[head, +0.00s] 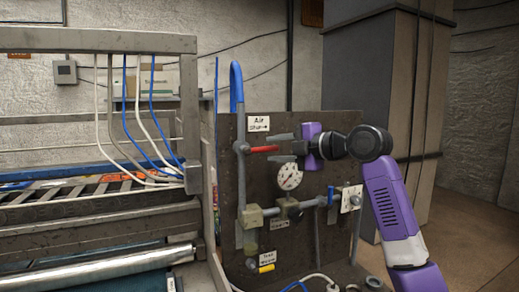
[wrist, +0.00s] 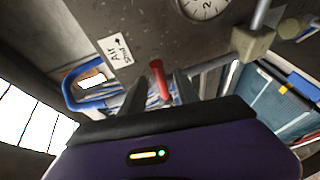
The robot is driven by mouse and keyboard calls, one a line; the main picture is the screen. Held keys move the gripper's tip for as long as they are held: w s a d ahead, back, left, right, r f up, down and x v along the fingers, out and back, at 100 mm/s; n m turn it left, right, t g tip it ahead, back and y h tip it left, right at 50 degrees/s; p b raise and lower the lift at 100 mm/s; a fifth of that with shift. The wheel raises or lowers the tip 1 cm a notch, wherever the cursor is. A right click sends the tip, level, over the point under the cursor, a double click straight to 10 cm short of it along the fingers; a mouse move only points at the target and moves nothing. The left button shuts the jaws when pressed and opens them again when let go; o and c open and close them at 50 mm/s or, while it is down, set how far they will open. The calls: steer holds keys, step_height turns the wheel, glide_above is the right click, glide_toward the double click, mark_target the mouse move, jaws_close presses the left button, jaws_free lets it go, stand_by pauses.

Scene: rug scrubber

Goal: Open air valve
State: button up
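The air valve's red handle (head: 263,149) sticks out to the right from the pipe under the "Air" label (head: 258,124) on the dark panel. In the wrist view the red handle (wrist: 158,77) points in between my two dark fingers. My gripper (head: 272,147) is open, with one finger above and one below the handle in the head view. The fingers in the wrist view (wrist: 160,90) stand apart on both sides of the handle. I cannot tell whether either finger touches it. The label also shows in the wrist view (wrist: 115,48).
A pressure gauge (head: 289,176) sits just below my gripper. Lower pipes and a valve (head: 289,208) cross the panel, with a yellow-handled valve (head: 266,268) near the bottom. The rug machine frame (head: 189,110) stands left.

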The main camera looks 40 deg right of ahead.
steer(key=p+x, duration=0.1)
steer(key=x, duration=0.5)
jaws_close()
stand_by(1.4)
